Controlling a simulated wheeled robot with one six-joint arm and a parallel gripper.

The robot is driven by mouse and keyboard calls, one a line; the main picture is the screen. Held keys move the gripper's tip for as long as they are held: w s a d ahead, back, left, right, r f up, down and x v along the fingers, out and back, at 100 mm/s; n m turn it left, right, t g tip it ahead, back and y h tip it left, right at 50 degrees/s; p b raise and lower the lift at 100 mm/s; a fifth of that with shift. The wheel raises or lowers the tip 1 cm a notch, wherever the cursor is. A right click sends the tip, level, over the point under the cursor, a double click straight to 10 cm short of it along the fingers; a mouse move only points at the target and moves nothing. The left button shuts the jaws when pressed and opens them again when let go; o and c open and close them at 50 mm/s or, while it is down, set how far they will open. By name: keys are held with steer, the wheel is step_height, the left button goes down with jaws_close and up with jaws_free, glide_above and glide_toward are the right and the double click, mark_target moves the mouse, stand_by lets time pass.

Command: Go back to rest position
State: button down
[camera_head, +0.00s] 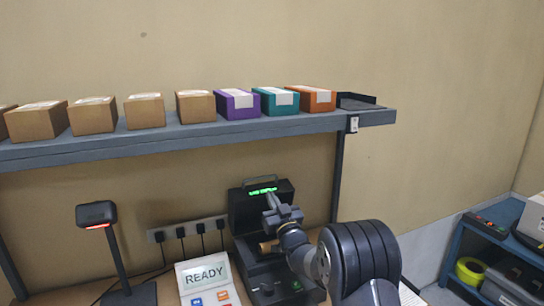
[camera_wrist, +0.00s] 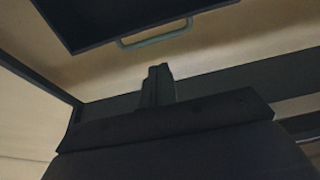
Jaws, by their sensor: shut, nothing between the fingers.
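My gripper (camera_head: 270,201) is at the end of my arm, in front of the black machine with a green lit display (camera_head: 262,191) on the desk below the shelf. In the wrist view my gripper (camera_wrist: 158,84) shows with its fingers together and nothing between them. A dark panel with a pale handle (camera_wrist: 155,35) shows at the top of the wrist view, beyond the fingertips and apart from them.
A grey shelf (camera_head: 150,139) above holds several brown boxes (camera_head: 145,110) and a purple (camera_head: 237,104), a teal (camera_head: 276,101) and an orange box (camera_head: 311,99). A scanner on a stand (camera_head: 97,214) and a READY screen (camera_head: 205,275) are left. A blue side table (camera_head: 455,262) stands right.

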steer(key=b+v, duration=0.4)
steer(key=v, duration=0.7)
steer(key=shift+s, duration=0.15)
steer(key=shift+d, duration=0.1)
